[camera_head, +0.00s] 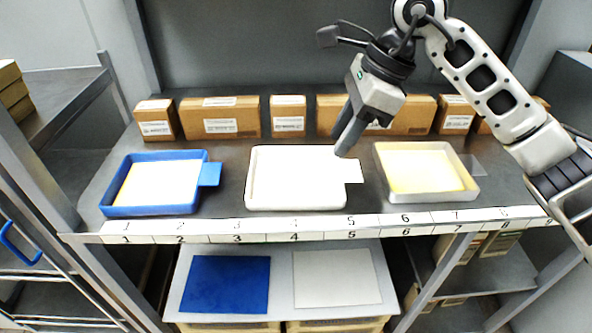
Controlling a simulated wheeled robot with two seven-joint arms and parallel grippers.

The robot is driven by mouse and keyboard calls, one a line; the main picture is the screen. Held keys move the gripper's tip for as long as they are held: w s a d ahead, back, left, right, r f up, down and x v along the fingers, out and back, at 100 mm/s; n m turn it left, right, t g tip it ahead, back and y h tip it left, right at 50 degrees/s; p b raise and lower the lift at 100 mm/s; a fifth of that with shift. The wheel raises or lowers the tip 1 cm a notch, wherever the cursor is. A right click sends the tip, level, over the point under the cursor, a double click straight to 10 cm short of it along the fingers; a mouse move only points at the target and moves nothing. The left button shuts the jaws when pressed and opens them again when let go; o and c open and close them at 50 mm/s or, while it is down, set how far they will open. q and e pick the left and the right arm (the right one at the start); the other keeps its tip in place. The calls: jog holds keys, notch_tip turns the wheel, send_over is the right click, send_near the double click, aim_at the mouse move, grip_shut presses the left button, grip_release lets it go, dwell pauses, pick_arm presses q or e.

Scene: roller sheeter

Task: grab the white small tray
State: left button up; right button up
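The small white tray (297,203) lies on the metal shelf in the middle, above labels 3 to 5, with a flat tab at its right side. My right gripper (343,150) comes down from the upper right, with its dark fingers over the tray's back right corner, near the tab. From this angle the fingers look close together, and I cannot tell whether there is a gap between them. I see nothing held in them. Whether the fingertips touch the tray is unclear. My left gripper is not in view.
A blue tray (112,209) with a cream sheet stands at the left. A larger whitish tray (437,197) with a yellowish sheet stands at the right. Cardboard boxes (221,117) line the back. A numbered strip (266,227) marks the front edge. Below lie blue (226,284) and white (336,277) sheets.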

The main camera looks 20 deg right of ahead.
send_over(300, 200)
jog(key=d, duration=0.3)
jog(key=f, duration=0.5)
jog(key=s+f, duration=0.1)
jog(key=f, duration=0.2)
jog(key=shift+a+f+p, duration=0.1)
jog(key=shift+f+p, duration=0.25)
jog(key=shift+p+x, duration=0.6)
jog(key=shift+x, duration=2.25)
jog(key=shift+w+a+r, duration=0.1)
jog(key=shift+a+r, duration=0.05)
grip_shut()
